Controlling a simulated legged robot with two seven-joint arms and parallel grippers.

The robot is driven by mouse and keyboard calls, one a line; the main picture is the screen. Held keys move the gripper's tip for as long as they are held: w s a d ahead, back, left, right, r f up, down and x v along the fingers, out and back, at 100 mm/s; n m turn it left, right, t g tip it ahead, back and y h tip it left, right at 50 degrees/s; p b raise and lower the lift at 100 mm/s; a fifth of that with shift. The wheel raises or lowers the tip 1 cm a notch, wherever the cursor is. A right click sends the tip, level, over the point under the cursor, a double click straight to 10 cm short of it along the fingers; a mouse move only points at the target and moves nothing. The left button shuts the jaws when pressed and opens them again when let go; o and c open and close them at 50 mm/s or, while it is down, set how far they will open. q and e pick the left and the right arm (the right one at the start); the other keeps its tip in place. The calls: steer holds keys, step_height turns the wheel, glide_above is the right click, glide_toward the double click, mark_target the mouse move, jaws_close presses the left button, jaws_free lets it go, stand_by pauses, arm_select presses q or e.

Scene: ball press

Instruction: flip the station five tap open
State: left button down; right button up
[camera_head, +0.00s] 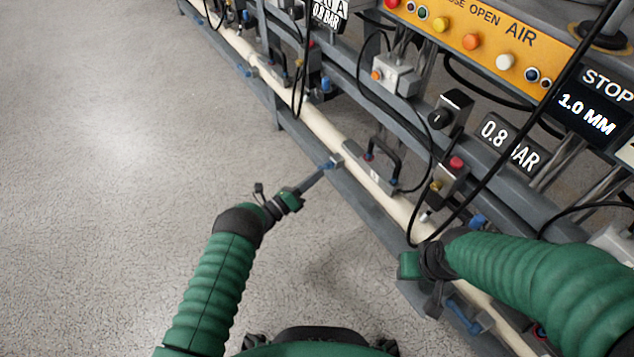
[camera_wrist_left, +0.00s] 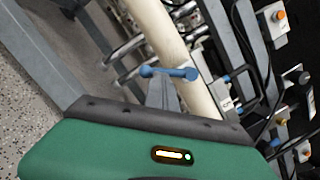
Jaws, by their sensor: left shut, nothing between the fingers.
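A blue tap handle (camera_wrist_left: 170,73) sits on the cream pipe (camera_wrist_left: 160,35) in the left wrist view, crosswise just beyond my left gripper's fingertips. In the head view the tap (camera_head: 336,160) is at the lower edge of the pipe rail, and the tip of my left gripper (camera_head: 328,167) is at it. The left gripper is shut and empty. Whether it touches the handle I cannot tell. My right gripper (camera_head: 430,285) hangs at the lower right, its fingers partly hidden by its wrist.
Another blue tap (camera_head: 465,316) lies lower right along the pipe, and one more (camera_head: 246,71) upper left. A grey box with a black handle (camera_head: 376,172) and black hoses stand close behind the pipe. An orange button panel (camera_head: 480,38) is above. The floor at left is clear.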

arm_select(q)
steer(key=m, duration=0.2)
steer(key=w+a+r+m+h+b, duration=0.1)
steer(key=m, duration=0.2)
steer(key=w+r+m+g+h, duration=0.1)
steer(key=m, duration=0.1)
steer(key=shift+a+m+b, duration=0.15)
steer(key=shift+m+b, duration=0.15)
steer(key=shift+w+a+r, duration=0.1)
steer(key=shift+r, duration=0.15)
stand_by(0.8)
